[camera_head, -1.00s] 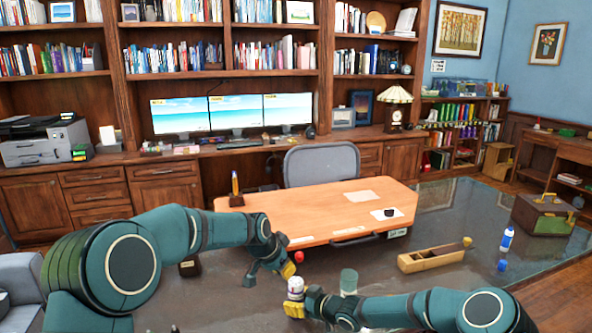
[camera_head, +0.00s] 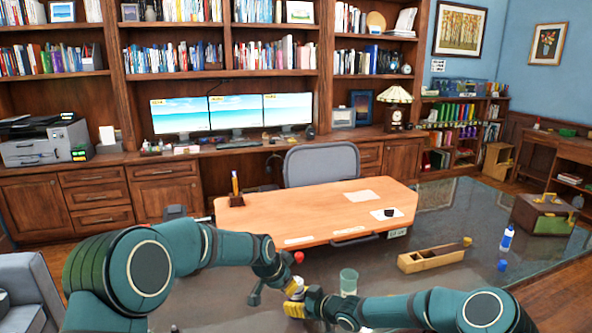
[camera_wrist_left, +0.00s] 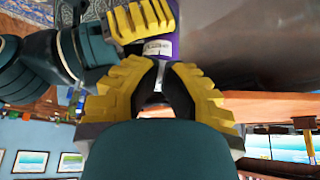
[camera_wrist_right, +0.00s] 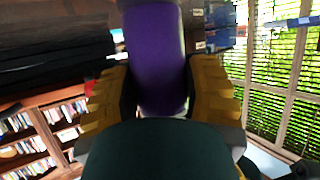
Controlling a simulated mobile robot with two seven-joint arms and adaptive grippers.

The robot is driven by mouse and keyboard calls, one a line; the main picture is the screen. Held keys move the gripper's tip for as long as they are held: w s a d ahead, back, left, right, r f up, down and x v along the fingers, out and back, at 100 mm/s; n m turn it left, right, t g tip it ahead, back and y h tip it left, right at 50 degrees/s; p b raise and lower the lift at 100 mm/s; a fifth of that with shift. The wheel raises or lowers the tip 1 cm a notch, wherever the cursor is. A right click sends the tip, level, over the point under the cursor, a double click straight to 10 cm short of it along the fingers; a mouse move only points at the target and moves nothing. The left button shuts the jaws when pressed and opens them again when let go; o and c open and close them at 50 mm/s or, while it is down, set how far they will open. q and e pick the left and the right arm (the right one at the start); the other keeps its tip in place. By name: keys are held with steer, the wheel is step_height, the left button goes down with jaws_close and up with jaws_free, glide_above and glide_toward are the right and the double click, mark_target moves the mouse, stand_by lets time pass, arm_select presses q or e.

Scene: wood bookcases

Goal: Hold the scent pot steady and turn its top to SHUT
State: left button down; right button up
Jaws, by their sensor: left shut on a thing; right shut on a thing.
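The scent pot (camera_head: 299,290) is small and mostly covered by my grippers in the head view, above the dark glass table. In the right wrist view its purple body (camera_wrist_right: 155,55) lies between the yellow fingers, and my right gripper (camera_head: 296,307) is shut on it. My left gripper (camera_head: 290,284) comes from above and is shut on its upper end. In the left wrist view a white printed label (camera_wrist_left: 157,48) and some purple show beyond the fingers. The top's marking is hidden, so I cannot tell its turn position.
A green cup (camera_head: 348,280) stands just right of the pot. A red ball-like thing (camera_head: 299,257) is behind it. A wooden tray (camera_head: 430,260), a blue-and-white bottle (camera_head: 507,239) and a green-brown box (camera_head: 544,215) are further right. An orange desk (camera_head: 300,215) is behind.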

arm_select(q)
steer(key=shift+f, duration=0.45)
steer(key=shift+w+d, duration=0.3)
stand_by(0.8)
steer(key=shift+w+a, duration=0.2)
arm_select(e)
steer(key=shift+s+a, duration=0.1)
stand_by(0.3)
arm_select(q)
steer(key=shift+a+r, duration=0.1)
steer(key=shift+a, duration=0.05)
steer(key=r, duration=0.6)
steer(key=shift+s+a, duration=0.15)
steer(key=shift+s, duration=0.15)
